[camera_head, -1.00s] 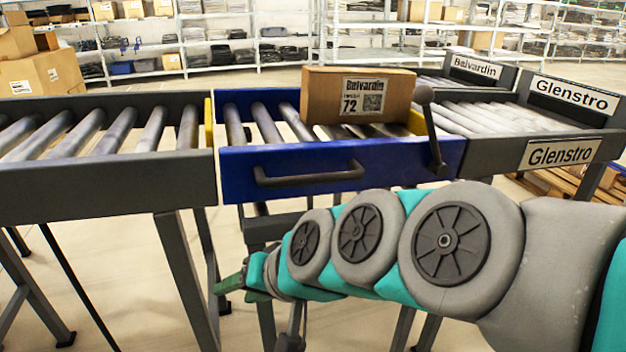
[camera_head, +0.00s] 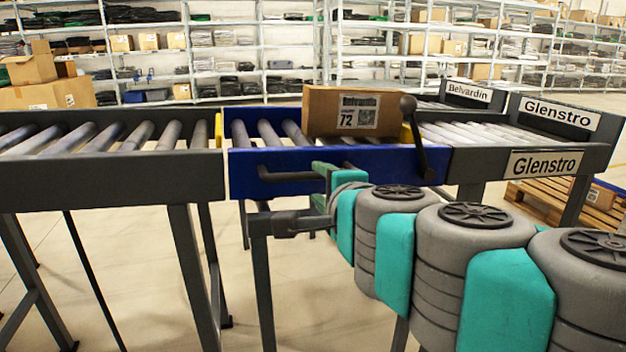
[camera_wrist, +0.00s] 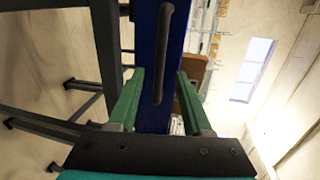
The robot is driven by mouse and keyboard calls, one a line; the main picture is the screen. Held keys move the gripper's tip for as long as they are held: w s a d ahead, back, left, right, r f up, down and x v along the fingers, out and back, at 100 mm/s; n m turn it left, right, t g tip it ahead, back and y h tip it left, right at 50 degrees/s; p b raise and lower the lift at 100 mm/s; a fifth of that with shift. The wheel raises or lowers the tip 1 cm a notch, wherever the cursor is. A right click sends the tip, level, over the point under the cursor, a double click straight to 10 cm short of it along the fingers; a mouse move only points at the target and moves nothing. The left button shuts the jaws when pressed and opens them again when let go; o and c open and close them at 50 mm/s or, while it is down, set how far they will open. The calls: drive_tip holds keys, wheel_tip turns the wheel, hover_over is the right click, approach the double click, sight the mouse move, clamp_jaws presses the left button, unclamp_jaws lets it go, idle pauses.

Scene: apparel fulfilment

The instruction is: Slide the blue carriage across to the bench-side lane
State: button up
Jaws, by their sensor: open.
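The blue carriage (camera_head: 245,178) stands between a grey roller conveyor on the left and the Glenstro lane (camera_head: 490,160) on the right. A dark bar handle (camera_head: 285,176) is on its front panel. A cardboard box (camera_head: 322,112) labelled Belvardin 72 rests on its rollers. My gripper (camera_head: 325,178) is open at the front panel, by the handle. In the wrist view my gripper (camera_wrist: 160,74) has its green fingers apart, with the blue panel and the handle (camera_wrist: 163,50) showing between them. I cannot tell whether the fingers reach past the bar.
The left conveyor (camera_head: 100,180) ends close to the carriage. A lever with a dark knob (camera_head: 408,105) stands at the carriage's right end. A lane with a Belvardin sign (camera_head: 468,92) lies behind the Glenstro lane. A wooden pallet (camera_head: 560,205) is on the floor at right.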

sight(309, 179)
drive_tip(key=shift+b+x, duration=1.05)
drive_tip(key=shift+x, duration=2.45)
drive_tip(key=shift+c, duration=0.2)
clamp_jaws()
drive_tip(key=shift+a+f, duration=0.1)
